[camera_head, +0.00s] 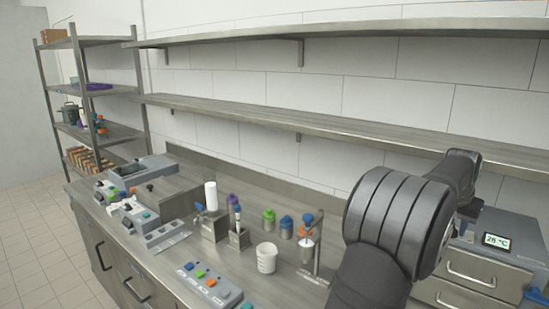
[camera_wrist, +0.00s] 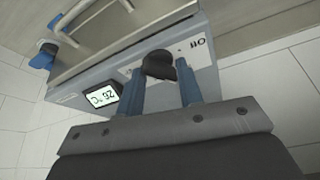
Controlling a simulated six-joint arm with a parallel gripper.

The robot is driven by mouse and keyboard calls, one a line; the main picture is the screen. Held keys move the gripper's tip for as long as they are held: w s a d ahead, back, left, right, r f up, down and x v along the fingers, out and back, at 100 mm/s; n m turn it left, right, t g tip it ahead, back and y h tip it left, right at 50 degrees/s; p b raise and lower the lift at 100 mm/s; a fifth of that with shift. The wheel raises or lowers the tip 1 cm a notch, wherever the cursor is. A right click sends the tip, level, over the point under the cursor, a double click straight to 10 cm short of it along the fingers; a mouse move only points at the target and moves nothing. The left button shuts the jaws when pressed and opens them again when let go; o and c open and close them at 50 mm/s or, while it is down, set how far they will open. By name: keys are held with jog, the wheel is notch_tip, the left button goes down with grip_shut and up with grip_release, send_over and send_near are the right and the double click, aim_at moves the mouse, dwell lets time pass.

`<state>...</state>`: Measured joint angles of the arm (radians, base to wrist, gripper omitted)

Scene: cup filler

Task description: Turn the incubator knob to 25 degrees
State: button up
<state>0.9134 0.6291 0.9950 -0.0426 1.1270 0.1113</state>
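The incubator (camera_wrist: 75,105) appears upside down in the wrist view, with its black knob (camera_wrist: 158,64) on the panel. Its display (camera_wrist: 102,95) appears to read 26 °C. My gripper (camera_wrist: 160,74) has its two blue fingers on either side of the knob, seemingly shut on it; the exact contact is hard to see. In the head view the incubator (camera_head: 500,252) stands at the far right, with its display (camera_head: 497,241) lit. There, my dark arm hides the knob and the gripper.
A white cup (camera_head: 267,257), a stand (camera_head: 316,250) and bottles with coloured caps (camera_head: 286,226) stand on the bench left of my arm. A long shelf (camera_head: 300,122) runs along the wall behind.

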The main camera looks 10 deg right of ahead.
dwell(0.3)
dwell(0.5)
jog(key=shift+s+a+m, duration=0.2)
jog(key=shift+s+m, duration=0.15)
jog(key=shift+m, duration=0.35)
jog(key=s+m, duration=0.1)
jog(key=s+a+m+t+y, duration=0.1)
jog(key=m, duration=0.1)
jog(key=s+a+m+t, duration=0.1)
jog(key=m, duration=0.1)
jog(key=shift+f+y, duration=0.15)
jog(key=shift+y, duration=0.15)
jog(key=m+t+h, duration=0.3)
jog(key=m+t, duration=0.5)
jog(key=m, duration=1.4)
send_near(456, 234)
jog(key=x, duration=0.3)
jog(key=r+x, duration=0.1)
jog(key=x, duration=0.6)
jog(key=shift+w+r, duration=0.2)
jog(key=shift+w, duration=0.25)
jog(key=shift+d, duration=0.1)
